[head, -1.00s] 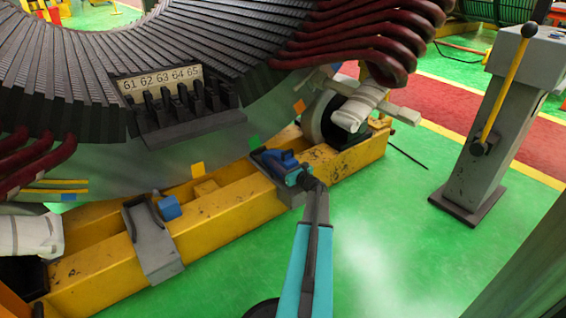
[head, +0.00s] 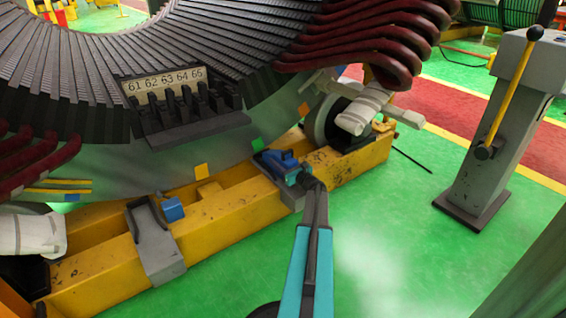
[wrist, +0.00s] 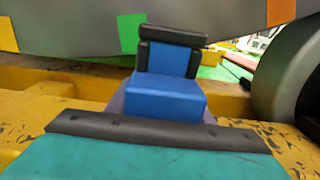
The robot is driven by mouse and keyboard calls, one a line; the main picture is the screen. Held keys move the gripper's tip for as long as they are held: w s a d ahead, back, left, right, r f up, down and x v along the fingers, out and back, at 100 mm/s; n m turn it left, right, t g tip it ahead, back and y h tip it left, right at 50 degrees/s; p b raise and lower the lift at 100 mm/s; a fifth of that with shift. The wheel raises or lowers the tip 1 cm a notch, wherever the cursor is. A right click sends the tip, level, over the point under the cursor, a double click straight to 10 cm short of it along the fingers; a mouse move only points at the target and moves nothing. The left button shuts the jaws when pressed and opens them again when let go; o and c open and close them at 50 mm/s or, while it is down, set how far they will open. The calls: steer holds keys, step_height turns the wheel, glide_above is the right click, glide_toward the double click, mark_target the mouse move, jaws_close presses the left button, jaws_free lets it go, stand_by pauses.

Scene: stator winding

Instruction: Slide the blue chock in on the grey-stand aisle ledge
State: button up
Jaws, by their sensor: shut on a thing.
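My gripper (head: 294,174) is shut on a blue chock (head: 279,160) at the ledge (head: 292,197) on the yellow beam, on the side toward the grey stand (head: 486,135). In the wrist view the blue chock (wrist: 165,93) sits between a dark far pad and a dark near pad of my gripper (wrist: 162,85). A grey-violet surface (wrist: 117,102) shows beneath it. The chock lies below the stator's curved grey rim (head: 215,160); I cannot tell whether it touches the rim.
A second blue chock (head: 172,210) sits by a grey bracket (head: 153,240) farther left on the yellow beam (head: 225,215). A roller (head: 325,122) stands just right of the ledge. Red coil ends (head: 370,40) hang above. Green floor is open in front.

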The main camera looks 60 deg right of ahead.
mark_target(269, 151)
steer(key=shift+b+x, duration=0.35)
steer(key=shift+x, duration=1.55)
steer(key=o, duration=1.2)
steer(key=shift+r, duration=0.1)
steer(key=shift+o, duration=0.2)
steer(key=shift+s+a, duration=0.1)
steer(key=shift+s, duration=0.05)
steer(key=shift+s+a+p, duration=0.2)
steer(key=shift+s+p, duration=0.2)
steer(key=shift+s, duration=0.15)
steer(key=p+v, duration=0.4)
steer(key=v, duration=0.8)
steer(key=shift+s, duration=0.15)
